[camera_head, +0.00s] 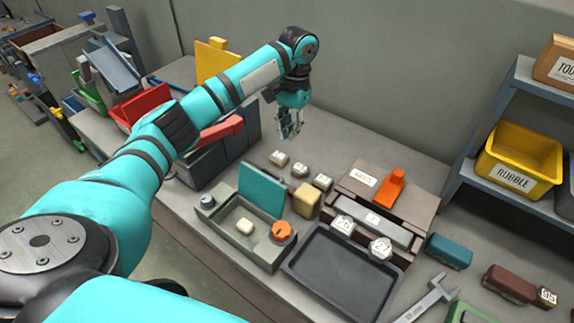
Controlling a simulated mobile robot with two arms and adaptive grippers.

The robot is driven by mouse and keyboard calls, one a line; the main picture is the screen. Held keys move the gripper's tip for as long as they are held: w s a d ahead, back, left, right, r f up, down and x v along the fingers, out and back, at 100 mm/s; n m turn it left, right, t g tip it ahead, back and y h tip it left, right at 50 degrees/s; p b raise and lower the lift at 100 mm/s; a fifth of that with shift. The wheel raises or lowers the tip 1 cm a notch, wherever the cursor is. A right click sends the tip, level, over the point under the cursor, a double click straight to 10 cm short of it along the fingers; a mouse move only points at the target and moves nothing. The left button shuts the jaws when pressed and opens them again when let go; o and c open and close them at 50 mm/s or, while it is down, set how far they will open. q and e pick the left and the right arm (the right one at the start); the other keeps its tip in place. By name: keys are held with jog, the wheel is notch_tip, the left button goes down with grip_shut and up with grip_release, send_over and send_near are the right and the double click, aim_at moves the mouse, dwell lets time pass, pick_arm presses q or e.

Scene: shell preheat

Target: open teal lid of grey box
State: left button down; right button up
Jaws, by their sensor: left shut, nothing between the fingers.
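The grey box (213,222) sits on the workbench near the middle of the view. Its teal lid (262,186) stands raised at the back edge, so the box is open. An orange round knob (281,231) is at the box's right end. My left gripper (291,133) hangs in the air behind and above the lid, apart from it. Its fingers are shut and empty. My right gripper is not in view.
A dark tray (340,275) lies right of the box, before a brown device with an orange handle (393,187). Several small labelled blocks and a tan block (306,200) stand behind. A yellow RUBBLE bin (520,155) is on the right shelf. A red bin (140,105) is behind my arm.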

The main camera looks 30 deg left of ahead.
pick_arm(q)
jog(key=s+f+p, duration=0.1)
jog(key=f, duration=0.2)
jog(key=s+f+p, duration=0.1)
jog(key=f, duration=0.2)
jog(key=s+f+p, duration=0.1)
jog(key=f, duration=0.3)
jog(key=shift+a, duration=0.2)
jog(key=shift+s+r, duration=0.15)
jog(key=shift+s, duration=0.2)
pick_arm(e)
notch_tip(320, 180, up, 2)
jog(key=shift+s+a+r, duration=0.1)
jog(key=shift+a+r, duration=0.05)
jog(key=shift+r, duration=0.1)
pick_arm(q)
jog(key=shift+w, duration=0.15)
